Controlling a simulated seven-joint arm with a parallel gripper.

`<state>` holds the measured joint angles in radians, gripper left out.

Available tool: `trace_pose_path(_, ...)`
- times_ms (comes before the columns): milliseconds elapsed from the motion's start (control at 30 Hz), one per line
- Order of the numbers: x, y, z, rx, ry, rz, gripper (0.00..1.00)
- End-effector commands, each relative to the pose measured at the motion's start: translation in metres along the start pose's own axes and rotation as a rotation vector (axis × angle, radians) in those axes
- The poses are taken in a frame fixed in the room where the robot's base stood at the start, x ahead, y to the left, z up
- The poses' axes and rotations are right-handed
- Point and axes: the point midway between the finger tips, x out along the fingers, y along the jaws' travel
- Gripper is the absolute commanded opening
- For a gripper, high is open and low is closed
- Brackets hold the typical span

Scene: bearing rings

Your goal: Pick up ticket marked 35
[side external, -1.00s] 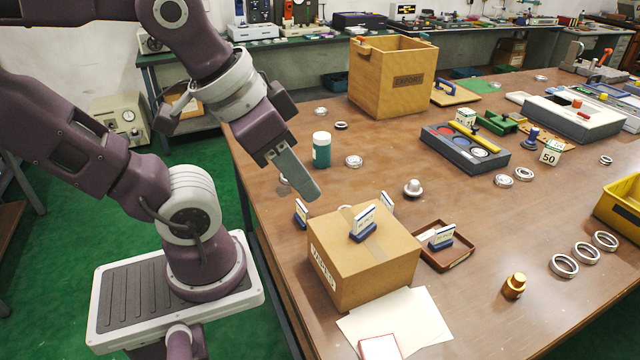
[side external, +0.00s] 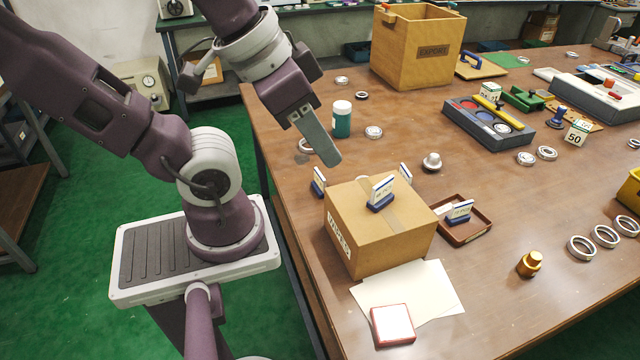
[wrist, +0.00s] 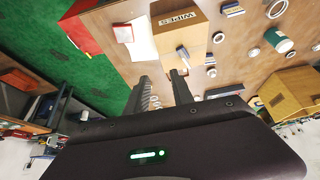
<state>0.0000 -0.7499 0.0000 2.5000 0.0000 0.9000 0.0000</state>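Several small white tickets stand in blue holders, and I cannot read a clear 35 on any. One ticket (side external: 381,191) stands on top of the cardboard box (side external: 365,245). One (side external: 318,181) stands on the table at the box's left, and another (side external: 406,173) is partly hidden behind it. A fourth ticket (side external: 460,211) is in the brown tray (side external: 474,235). My gripper (side external: 330,158) hangs above and behind the box, apart from every ticket. In the wrist view the gripper (wrist: 162,88) has its two fingers spread with nothing between them.
A green-labelled jar (side external: 342,120) and metal rings stand near my gripper. A domed metal part (side external: 432,162) is right of the box. White sheets (side external: 425,290) and a red-edged pad (side external: 393,325) lie in front. A card marked 50 (side external: 577,133) stands far right.

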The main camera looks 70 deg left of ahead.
Motion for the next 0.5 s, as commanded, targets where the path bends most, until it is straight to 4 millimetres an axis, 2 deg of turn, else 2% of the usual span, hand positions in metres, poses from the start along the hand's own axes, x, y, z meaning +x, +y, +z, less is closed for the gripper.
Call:
trace_pose_path(267,0.001,-0.001,-0.001,-0.007,-0.003,-0.002,0.33)
trace_pose_path(333,0.007,-0.007,-0.01,-0.068,-0.026,-0.019,0.33)
trace_pose_path(433,0.036,-0.034,-0.039,-0.293,-0.1,-0.077,0.33)
trace_pose_path(467,0.049,-0.048,-0.049,-0.385,-0.126,-0.101,0.33)
trace_pose_path(500,0.069,-0.07,-0.059,-0.516,-0.159,-0.134,0.33)
